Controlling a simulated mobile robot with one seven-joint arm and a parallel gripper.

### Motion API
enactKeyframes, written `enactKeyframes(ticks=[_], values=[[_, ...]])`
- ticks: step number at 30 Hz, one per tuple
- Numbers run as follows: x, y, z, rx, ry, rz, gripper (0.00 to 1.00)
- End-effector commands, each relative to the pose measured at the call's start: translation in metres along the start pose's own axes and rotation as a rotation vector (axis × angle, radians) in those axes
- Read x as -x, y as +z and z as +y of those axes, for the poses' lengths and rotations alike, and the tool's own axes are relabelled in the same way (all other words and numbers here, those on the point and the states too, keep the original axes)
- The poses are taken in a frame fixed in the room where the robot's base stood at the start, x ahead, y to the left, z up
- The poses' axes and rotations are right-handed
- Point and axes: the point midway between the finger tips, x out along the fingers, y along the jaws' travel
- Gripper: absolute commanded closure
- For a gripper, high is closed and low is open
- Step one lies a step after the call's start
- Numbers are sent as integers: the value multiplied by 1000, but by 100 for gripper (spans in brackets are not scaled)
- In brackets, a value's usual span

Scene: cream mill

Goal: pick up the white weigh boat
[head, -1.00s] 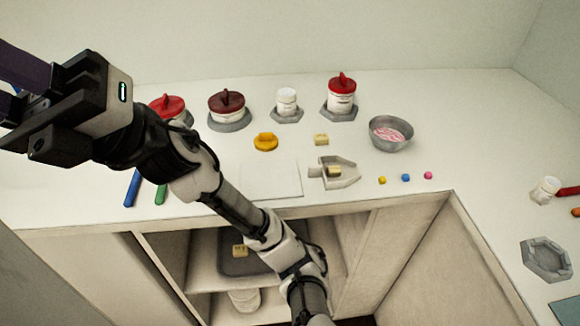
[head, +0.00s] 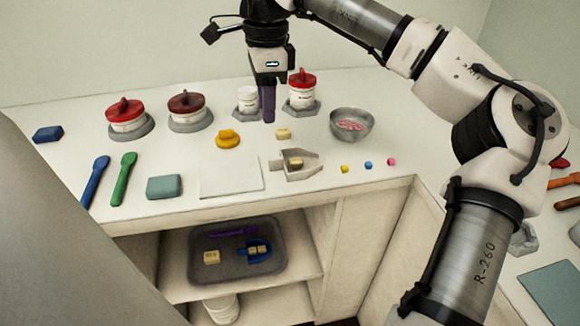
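The white weigh boat (head: 312,163), pale grey-white with a pointed end and a narrow spout, lies on the counter right of a flat white sheet. A small cream block (head: 295,161) sits in it. My gripper (head: 267,118) points down with its purple fingers behind the boat and slightly left of it, near a white jar. The fingers overlap in this view, so the gap between them cannot be judged. Nothing shows held below them.
A metal bowl (head: 352,125) stands right of the boat, with small coloured cubes (head: 368,164) in front of it. Lidded jars (head: 303,92) line the back. A yellow lid (head: 228,139) and cream block (head: 284,133) lie nearby. A tray (head: 205,274) with a blue boat (head: 256,251) is on the shelf below.

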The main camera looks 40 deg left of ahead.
Motion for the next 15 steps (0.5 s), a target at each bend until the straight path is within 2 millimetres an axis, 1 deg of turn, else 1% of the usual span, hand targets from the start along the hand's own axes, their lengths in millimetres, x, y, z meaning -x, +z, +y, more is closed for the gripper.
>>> enactKeyframes(ticks=[1,4,12,15], values=[[1,-7,0,-11,2,25,65],[-8,-14,0,-18,5,45,65],[-59,-14,0,-15,5,40,65],[-73,-15,0,-15,5,40,65]])
